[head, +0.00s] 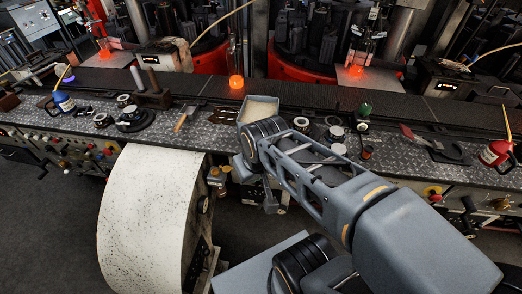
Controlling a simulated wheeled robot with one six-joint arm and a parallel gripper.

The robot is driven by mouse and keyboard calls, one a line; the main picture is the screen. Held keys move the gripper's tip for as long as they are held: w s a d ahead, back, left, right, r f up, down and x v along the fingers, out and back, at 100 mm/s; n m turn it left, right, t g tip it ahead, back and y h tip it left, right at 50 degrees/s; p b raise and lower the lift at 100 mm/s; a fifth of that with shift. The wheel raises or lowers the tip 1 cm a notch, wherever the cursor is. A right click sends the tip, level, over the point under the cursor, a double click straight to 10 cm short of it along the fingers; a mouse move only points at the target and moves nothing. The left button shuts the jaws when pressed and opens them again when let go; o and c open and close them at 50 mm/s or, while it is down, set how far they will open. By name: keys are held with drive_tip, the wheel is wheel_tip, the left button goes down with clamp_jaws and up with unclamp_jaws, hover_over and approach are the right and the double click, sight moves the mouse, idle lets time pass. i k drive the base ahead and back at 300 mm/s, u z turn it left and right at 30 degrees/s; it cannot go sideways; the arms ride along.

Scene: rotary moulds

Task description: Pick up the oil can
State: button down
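Two spouted cans stand on the bench, and I cannot tell which one the task means. A blue can (64,103) with a thin yellow spout stands at the far left. A red can (495,152) with a pale label and a yellow spout stands at the far right edge. My arm reaches from the lower right to the bench's middle front. A grey part of my gripper (270,203) shows below the wrist, in front of the bench edge. It is apart from both cans. The fingers are mostly hidden, so their opening cannot be seen.
The metal bench top (215,135) holds a brush (184,118), dark round moulds (131,117), a green-topped bottle (365,110) and a red-handled tool (412,133). A large white drum (150,220) stands before the bench. Glowing orange pieces (236,82) lie behind.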

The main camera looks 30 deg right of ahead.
sight(497, 152)
drive_tip(key=z, duration=2.8)
